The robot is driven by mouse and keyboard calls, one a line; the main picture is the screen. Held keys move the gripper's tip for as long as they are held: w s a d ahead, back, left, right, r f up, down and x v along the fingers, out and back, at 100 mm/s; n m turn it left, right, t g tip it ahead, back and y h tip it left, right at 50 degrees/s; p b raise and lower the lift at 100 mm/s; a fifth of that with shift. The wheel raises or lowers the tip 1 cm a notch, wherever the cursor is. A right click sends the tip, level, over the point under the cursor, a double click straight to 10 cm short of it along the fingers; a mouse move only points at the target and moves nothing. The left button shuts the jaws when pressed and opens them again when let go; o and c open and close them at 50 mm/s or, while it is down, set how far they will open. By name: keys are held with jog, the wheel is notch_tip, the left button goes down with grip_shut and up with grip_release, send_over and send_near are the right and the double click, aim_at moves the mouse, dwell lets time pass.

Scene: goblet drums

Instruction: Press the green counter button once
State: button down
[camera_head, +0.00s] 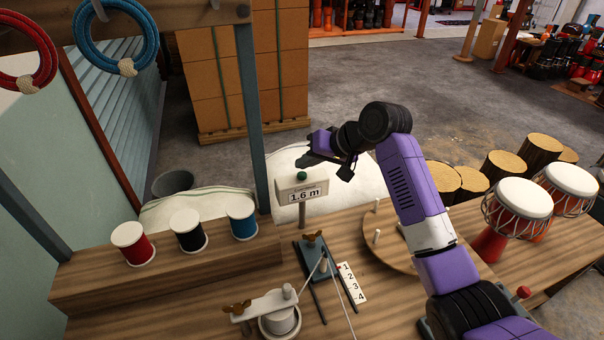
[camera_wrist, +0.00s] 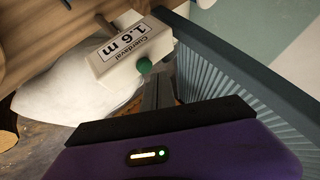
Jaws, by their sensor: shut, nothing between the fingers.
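The green button (camera_head: 301,175) sits on top of a white counter box (camera_head: 296,187) that reads "1.6 m" and stands on a post at the bench's back edge. In the wrist view the button (camera_wrist: 145,66) sticks out of the box (camera_wrist: 112,60), just beyond my fingertips. My gripper (camera_head: 304,162) is shut and empty, pointing in from the right just above the button. In the wrist view the closed fingers (camera_wrist: 158,88) lie beside the button, slightly to its right. A small gap seems to remain; contact cannot be made out.
Red, black and blue spools (camera_head: 186,231) stand on a raised wooden step at the left. A clamp device (camera_head: 280,318), numbered strip (camera_head: 353,283) and round wooden disc (camera_head: 385,240) lie on the bench. A blue-grey post (camera_head: 256,120) rises just left of the counter. Drums (camera_head: 518,205) stand at the right.

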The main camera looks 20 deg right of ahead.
aim_at(305, 175)
jog(key=shift+f, duration=0.2)
jog(key=shift+f, duration=0.25)
jog(key=shift+f, duration=0.5)
dwell(1.0)
jog(key=shift+r+p, duration=0.95)
notch_tip(305, 175, up, 5)
jog(key=p, duration=0.4)
jog(key=shift+p, duration=0.3)
dwell(0.3)
